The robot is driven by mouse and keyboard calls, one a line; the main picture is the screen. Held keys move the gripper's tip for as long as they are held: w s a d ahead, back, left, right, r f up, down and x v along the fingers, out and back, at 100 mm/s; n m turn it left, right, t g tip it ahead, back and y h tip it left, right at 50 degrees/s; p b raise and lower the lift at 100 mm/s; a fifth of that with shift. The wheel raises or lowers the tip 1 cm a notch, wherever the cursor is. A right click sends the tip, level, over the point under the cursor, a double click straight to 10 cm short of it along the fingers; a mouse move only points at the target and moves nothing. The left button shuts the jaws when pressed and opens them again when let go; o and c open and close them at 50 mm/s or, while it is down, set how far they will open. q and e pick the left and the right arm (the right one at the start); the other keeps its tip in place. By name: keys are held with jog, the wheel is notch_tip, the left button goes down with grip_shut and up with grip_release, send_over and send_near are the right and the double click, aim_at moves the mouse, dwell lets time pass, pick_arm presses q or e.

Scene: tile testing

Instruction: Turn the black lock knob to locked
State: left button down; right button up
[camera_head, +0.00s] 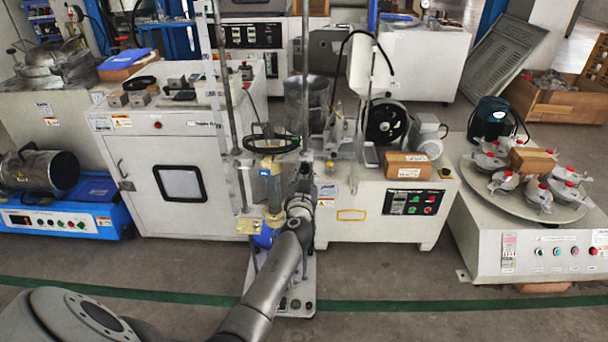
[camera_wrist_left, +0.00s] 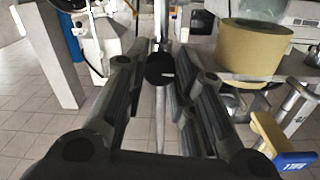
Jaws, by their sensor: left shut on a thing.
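The black lock knob (camera_wrist_left: 160,68) shows in the left wrist view as a round black end with a small white mark. It sits between the fingertips of my left gripper (camera_wrist_left: 160,75), which is shut on it. A thin metal rod stands upright behind the knob. In the head view my left gripper (camera_head: 304,163) is at the upright test stand, just right of its black handwheel (camera_head: 271,144). I cannot read the knob's turned position. My right gripper is not in view.
In the head view, a white cabinet (camera_head: 215,198) stands left of the stand. A white machine (camera_head: 338,222) with a control panel (camera_head: 413,202) stands right. A tan cylinder (camera_wrist_left: 250,50) is close beside the gripper in the wrist view. The floor (camera_head: 390,275) in front is clear.

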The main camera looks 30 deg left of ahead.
pick_arm(q)
jog(key=shift+m, duration=1.8)
jog(key=shift+m+b, duration=0.3)
jog(key=shift+m, duration=0.6)
jog(key=m, duration=0.3)
jog(key=shift+m, duration=0.3)
jog(key=m, duration=0.3)
jog(key=shift+g+p, duration=0.3)
jog(key=m, duration=0.4)
jog(key=shift+p, duration=0.35)
jog(key=c, duration=2.2)
grip_release()
jog(key=shift+m, duration=0.6)
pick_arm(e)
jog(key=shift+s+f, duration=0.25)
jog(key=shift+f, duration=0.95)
pick_arm(q)
grip_shut()
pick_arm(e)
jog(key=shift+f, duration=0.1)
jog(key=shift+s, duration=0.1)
